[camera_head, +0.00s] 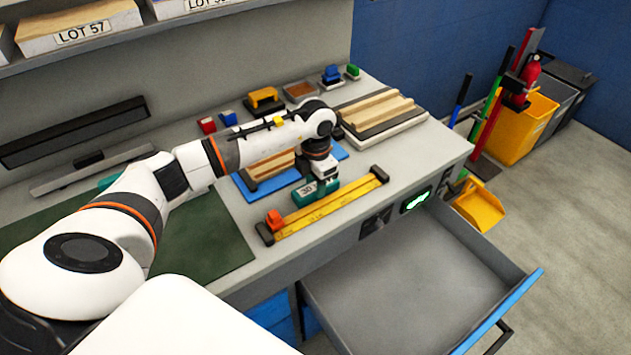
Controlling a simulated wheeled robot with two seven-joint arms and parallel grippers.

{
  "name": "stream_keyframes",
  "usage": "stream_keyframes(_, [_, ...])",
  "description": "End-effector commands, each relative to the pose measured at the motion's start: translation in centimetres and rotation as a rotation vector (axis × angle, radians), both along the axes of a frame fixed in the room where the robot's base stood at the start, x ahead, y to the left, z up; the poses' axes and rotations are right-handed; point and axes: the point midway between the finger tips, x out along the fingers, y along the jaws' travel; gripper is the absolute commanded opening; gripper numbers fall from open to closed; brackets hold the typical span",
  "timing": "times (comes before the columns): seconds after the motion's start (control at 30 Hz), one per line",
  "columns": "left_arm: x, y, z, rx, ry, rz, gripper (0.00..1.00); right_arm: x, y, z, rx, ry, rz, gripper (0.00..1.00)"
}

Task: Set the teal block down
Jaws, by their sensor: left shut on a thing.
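The teal block (310,194), with a white label reading 30, is at the middle of the workbench. My left gripper (322,179) points down from above and is shut on the block. The fingers are small and partly hidden by the wrist. My right gripper is out of view.
An orange piece (274,220) sits on the bar's left end. Wooden strips (268,168) lie on the blue mat, and a strip stack (380,115) is behind right. The drawer (400,290) stands open and empty in front. The green mat (205,240) has bare room.

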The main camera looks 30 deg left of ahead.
Motion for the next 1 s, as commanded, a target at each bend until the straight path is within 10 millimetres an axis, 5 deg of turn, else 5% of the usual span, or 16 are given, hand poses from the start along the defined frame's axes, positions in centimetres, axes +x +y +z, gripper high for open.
stream_keyframes(0.03, [0.0,0.0,-0.3,0.0,0.0,0.0,0.06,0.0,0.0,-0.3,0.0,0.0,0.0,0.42])
stream_keyframes(0.07, [0.0,0.0,-0.2,0.0,0.0,0.0,0.39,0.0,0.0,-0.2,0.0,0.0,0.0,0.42])
stream_keyframes(0.2, [0.0,0.0,-0.2,0.0,0.0,0.0,0.58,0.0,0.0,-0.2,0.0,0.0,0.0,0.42])
stream_keyframes(0.6, [0.1,0.0,0.8,0.001,-0.003,0.0,0.58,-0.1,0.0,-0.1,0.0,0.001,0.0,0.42])
stream_keyframes(1.0, [0.1,0.1,9.0,0.001,-0.005,0.001,0.58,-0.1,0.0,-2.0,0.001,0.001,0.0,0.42])
